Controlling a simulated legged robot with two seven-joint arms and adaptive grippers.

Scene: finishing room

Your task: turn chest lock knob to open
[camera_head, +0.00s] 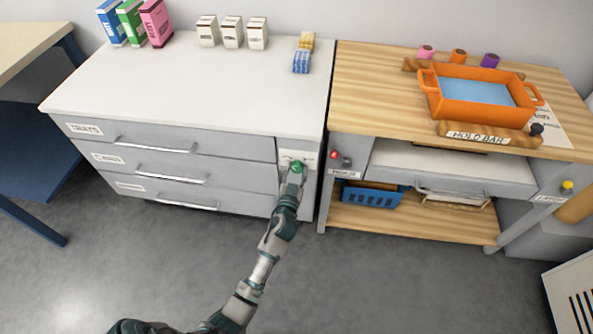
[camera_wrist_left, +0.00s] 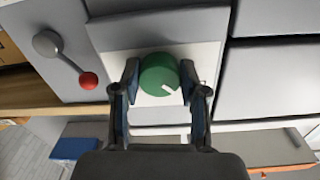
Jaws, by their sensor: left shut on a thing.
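The grey chest (camera_head: 230,130) with a white top stands at the left, its three labelled drawers looking shut. Its green lock knob (camera_head: 297,166) sits on a pale plate at the right end of the chest's front. In the left wrist view the round green knob (camera_wrist_left: 157,72) shows a short white mark at its lower right. My left gripper (camera_head: 294,172) is at the knob. In the left wrist view its fingers (camera_wrist_left: 160,76) are on either side of the knob, shut on it. My right gripper is not in view.
A wooden bench (camera_head: 370,80) with an orange tray (camera_head: 480,105) stands to the right. A red-ended lever (camera_head: 336,156) is on the bench front close to the knob. Coloured boxes (camera_head: 155,22) stand on the chest top. The floor in front is clear.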

